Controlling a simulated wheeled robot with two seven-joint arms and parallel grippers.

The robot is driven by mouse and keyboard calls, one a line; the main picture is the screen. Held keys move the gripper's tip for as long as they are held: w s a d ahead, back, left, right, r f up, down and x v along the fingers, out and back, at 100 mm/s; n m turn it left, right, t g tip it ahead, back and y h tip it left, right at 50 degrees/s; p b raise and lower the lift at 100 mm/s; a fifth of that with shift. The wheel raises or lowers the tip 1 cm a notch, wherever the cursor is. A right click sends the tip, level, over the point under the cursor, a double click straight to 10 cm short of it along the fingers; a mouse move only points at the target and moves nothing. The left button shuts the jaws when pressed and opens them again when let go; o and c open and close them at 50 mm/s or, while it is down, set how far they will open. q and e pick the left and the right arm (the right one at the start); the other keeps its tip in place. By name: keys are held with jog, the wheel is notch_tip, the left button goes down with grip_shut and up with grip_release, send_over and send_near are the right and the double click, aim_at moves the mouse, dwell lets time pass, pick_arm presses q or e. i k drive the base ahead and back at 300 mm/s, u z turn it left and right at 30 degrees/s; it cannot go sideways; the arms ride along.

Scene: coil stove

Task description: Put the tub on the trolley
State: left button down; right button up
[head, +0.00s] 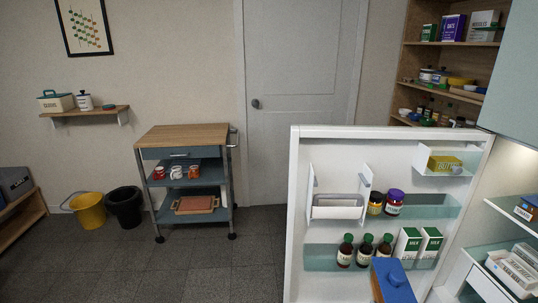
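The trolley (182,136) stands against the back wall left of the door, with a bare wooden top, a drawer and two lower shelves. A blue-topped item with an orange side (394,281) shows at the bottom edge in front of the open fridge door, partly cut off. It may be the tub, but I cannot tell, nor what supports it. Neither of my grippers shows in the head view.
The open fridge door (294,215) with bottles, jars and cartons stands at the right. Several mugs and a wooden tray (196,205) sit on the trolley's lower shelves. A yellow bucket (88,212) and black bin (125,207) stand to its left. Floor in front is clear.

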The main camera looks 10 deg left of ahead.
aim_at(198, 134)
jog(key=u, duration=0.95)
jog(key=i, duration=1.1)
jog(key=u, duration=1.25)
jog(key=i, duration=2.05)
jog(key=z, duration=0.9)
jog(key=i, duration=1.35)
jog(key=z, duration=0.8)
